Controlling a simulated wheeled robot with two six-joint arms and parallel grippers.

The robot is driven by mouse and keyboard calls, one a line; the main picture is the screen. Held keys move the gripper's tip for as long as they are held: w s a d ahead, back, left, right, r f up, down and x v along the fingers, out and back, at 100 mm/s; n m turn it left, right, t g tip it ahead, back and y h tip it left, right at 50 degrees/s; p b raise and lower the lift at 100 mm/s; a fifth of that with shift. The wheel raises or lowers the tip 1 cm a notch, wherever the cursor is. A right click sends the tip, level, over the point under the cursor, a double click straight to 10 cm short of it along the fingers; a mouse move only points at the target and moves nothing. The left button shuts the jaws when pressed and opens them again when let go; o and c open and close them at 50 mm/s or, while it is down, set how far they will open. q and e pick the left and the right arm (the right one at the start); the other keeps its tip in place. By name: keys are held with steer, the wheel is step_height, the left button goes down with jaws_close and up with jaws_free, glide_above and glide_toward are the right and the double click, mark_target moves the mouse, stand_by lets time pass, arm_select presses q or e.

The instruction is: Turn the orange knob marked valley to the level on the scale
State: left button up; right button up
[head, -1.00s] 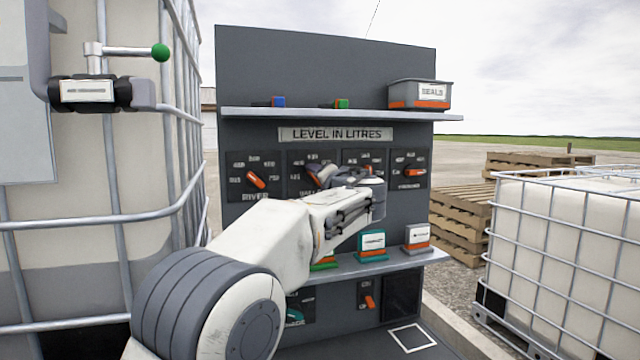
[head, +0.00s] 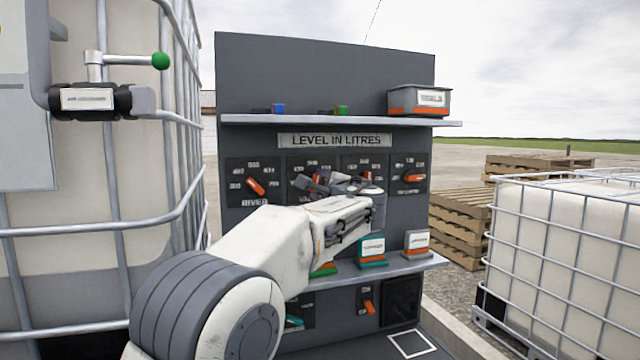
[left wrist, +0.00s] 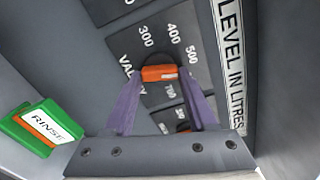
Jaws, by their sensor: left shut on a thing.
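The orange knob (left wrist: 158,73) sits on a dark dial plate (left wrist: 128,42) in the left wrist view. A label beginning "VA" is partly covered by a finger. The numbers 300, 400 and 500 show around the knob. My left gripper (left wrist: 163,84) has its two purple fingers on both sides of the knob, shut on it. In the head view my left gripper (head: 312,184) is at the second dial from the left, and mostly hides the knob. The exact mark at which the knob points is not clear. My right gripper is not in view.
The grey panel (head: 320,75) also bears a river knob (head: 255,187) and a far right knob (head: 413,178). A lower shelf (head: 400,266) holds small labelled blocks, including the green RINSE block (left wrist: 42,127). A caged tote (head: 85,240) stands left, darker in its lower part.

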arm_select(q)
steer(key=m+p, duration=0.1)
steer(key=m, duration=0.2)
steer(key=shift+m, duration=0.4)
steer(key=shift+s+a+f+m+p, duration=0.1)
steer(key=shift+m+p, duration=1.25)
steer(key=shift+m, duration=1.3)
steer(key=shift+f+m+p, duration=0.1)
steer(key=shift+m+p, duration=1.25)
steer(key=shift+m, duration=1.3)
steer(key=shift+f, duration=0.1)
steer(key=o, duration=1.4)
steer(key=shift+c, duration=0.2)
